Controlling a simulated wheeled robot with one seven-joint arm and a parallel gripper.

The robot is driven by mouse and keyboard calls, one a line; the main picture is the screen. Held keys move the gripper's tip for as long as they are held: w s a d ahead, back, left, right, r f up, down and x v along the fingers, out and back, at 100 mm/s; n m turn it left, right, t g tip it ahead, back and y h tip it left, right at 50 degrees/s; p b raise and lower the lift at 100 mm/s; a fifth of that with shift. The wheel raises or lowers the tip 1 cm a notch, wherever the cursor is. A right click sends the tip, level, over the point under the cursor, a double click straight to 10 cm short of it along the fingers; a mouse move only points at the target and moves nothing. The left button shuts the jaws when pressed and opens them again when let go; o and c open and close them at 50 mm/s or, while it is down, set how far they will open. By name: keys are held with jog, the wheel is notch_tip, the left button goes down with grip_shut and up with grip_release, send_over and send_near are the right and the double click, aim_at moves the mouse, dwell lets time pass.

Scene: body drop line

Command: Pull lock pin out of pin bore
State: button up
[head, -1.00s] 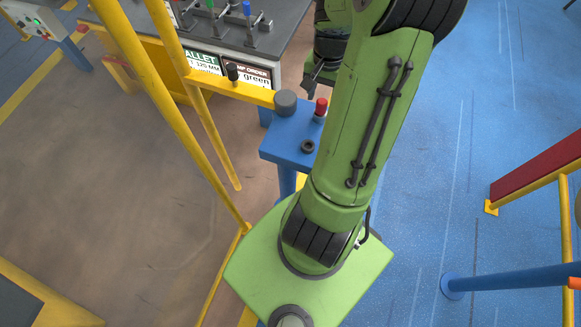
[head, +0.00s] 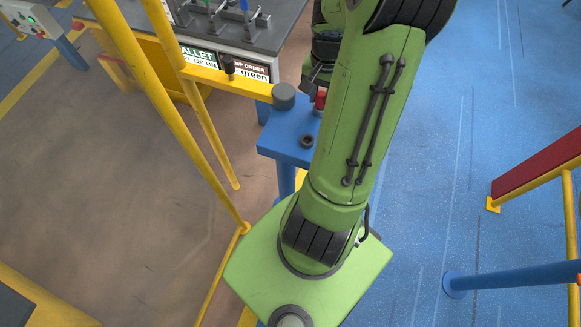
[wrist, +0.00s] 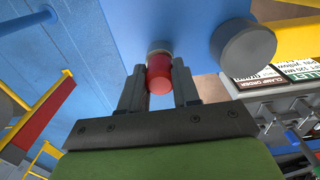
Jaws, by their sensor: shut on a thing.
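The lock pin has a red round head (head: 320,99) and stands on the blue stand (head: 277,140), close to my green arm. My gripper (head: 310,80) is beside the pin's head, partly hidden behind the arm. In the wrist view, the two dark fingers of my gripper (wrist: 159,76) are shut on the red pin head (wrist: 159,72), one on each side. A grey collar (wrist: 159,46) shows between the head and the blue surface. The pin's shank and the bore are hidden, so I cannot tell how deep the pin sits.
A grey round knob (head: 284,95) stands at the end of the yellow bar (head: 245,86), close beside the pin. A dark ring (head: 306,141) lies on the stand nearer to me. Yellow posts (head: 150,70) rise on the left.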

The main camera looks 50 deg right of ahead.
aim_at(322, 93)
grip_shut()
jog(key=shift+r+p, duration=0.75)
jog(key=shift+r, duration=0.15)
jog(key=shift+r+p, duration=2.95)
jog(key=shift+r, duration=0.6)
jog(key=shift+f, duration=0.1)
